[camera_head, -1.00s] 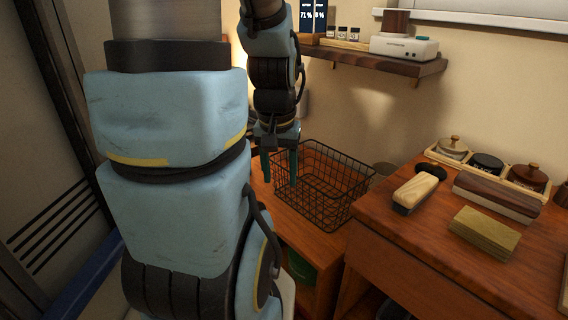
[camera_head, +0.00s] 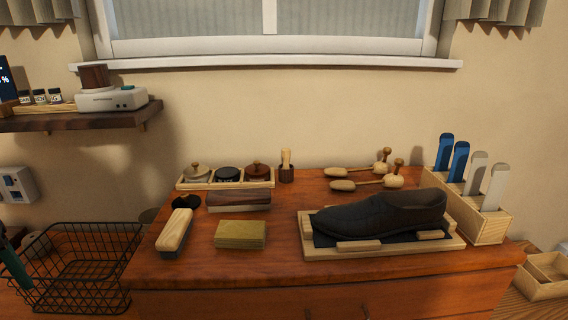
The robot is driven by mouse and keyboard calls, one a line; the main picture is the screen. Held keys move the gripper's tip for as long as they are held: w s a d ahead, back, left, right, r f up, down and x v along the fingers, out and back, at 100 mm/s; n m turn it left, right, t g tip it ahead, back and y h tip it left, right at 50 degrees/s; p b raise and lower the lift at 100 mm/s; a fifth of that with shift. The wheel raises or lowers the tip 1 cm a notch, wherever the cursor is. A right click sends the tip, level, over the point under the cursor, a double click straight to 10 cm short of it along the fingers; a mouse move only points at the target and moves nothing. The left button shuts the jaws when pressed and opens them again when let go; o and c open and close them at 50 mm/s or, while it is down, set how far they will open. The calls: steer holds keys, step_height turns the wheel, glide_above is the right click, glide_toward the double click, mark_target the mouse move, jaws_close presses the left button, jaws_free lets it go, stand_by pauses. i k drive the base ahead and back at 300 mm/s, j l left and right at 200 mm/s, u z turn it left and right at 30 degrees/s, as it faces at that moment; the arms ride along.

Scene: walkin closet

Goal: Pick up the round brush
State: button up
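A small dark round piece (camera_head: 186,202) lies near the back left of the wooden cabinet top; it may be the round brush, but its bristles cannot be made out. A small upright piece with a pale wooden handle and dark round base (camera_head: 286,168) stands at the back by the wall, and it could also be a round brush. My gripper (camera_head: 14,264) shows only in part at the left edge, by the wire basket and well left of both pieces. One teal finger is visible; the rest is cut off, so its opening cannot be judged.
On the cabinet top (camera_head: 280,262) are a long wooden brush (camera_head: 175,232), an olive block (camera_head: 240,234), a jar tray (camera_head: 225,184), a black shoe on a wooden stand (camera_head: 385,249) and two long-handled brushes (camera_head: 365,184). A black wire basket (camera_head: 85,268) stands left, below a shelf (camera_head: 80,119).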

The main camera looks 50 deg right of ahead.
mark_target(286, 151)
steer(key=z, duration=2.15)
steer(key=u, duration=1.25)
steer(key=k+l+u, duration=0.2)
steer(key=u, duration=0.25)
steer(key=k+l+u, duration=0.2)
steer(key=u, duration=0.25)
steer(key=k+u, duration=0.3)
steer(key=u, duration=0.2)
steer(key=k, duration=0.3)
